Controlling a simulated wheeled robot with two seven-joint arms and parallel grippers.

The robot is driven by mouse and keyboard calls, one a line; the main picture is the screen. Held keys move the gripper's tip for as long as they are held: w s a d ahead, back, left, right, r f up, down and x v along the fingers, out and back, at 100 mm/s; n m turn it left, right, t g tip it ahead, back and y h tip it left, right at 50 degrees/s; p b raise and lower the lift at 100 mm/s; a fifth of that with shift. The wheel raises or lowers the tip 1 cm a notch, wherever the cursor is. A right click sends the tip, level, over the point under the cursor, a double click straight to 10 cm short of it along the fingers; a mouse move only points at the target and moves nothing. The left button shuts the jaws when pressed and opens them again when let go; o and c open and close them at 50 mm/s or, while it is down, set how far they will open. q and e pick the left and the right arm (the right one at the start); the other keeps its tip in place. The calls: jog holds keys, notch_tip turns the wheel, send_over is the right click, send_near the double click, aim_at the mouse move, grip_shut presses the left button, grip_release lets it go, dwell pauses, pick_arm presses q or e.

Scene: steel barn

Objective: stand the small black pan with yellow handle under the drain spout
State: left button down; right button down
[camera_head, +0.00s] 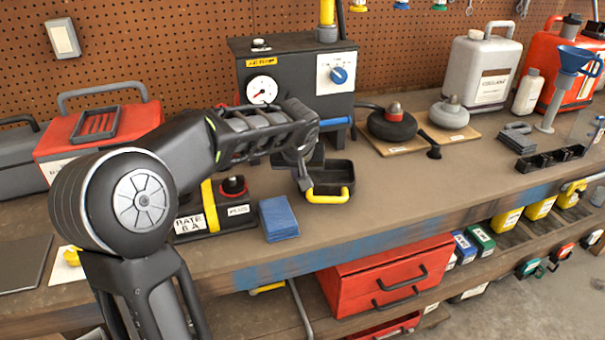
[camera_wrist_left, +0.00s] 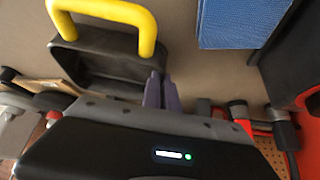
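The small black pan (camera_head: 335,174) with a yellow handle (camera_head: 329,198) is on or just above the bench, in front of the black machine (camera_head: 262,60) with a gauge and blue knob. The handle faces the bench's front edge. My left gripper (camera_head: 304,180) is at the pan's left wall. In the left wrist view the pan (camera_wrist_left: 95,65) is at upper left; the fingers (camera_wrist_left: 161,92) are close together at its side wall and look closed on it. I cannot make out the drain spout; my arm covers part of the machine's lower front. My right gripper is not in view.
A blue cloth stack (camera_head: 278,218) lies left of the pan; a labelled black box (camera_head: 222,220) stands beside it. A red toolbox (camera_head: 120,125) is behind my arm. Two round weights (camera_head: 392,124) on boards stand to the right. The bench front right of the pan is clear.

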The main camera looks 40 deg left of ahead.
pick_arm(q)
jog(key=shift+w+a+p, duration=0.65)
jog(key=shift+a+p, duration=0.05)
jog(key=shift+a, duration=0.2)
jog(key=shift+w+a+p, duration=0.6)
jog(key=shift+a+p, duration=0.05)
jog(key=shift+a, duration=0.25)
jog(key=shift+f+b, duration=0.55)
jog(key=shift+b, duration=0.25)
jog(key=c, duration=1.6)
grip_release()
jog(key=shift+o, duration=0.2)
jog(key=v, duration=0.8)
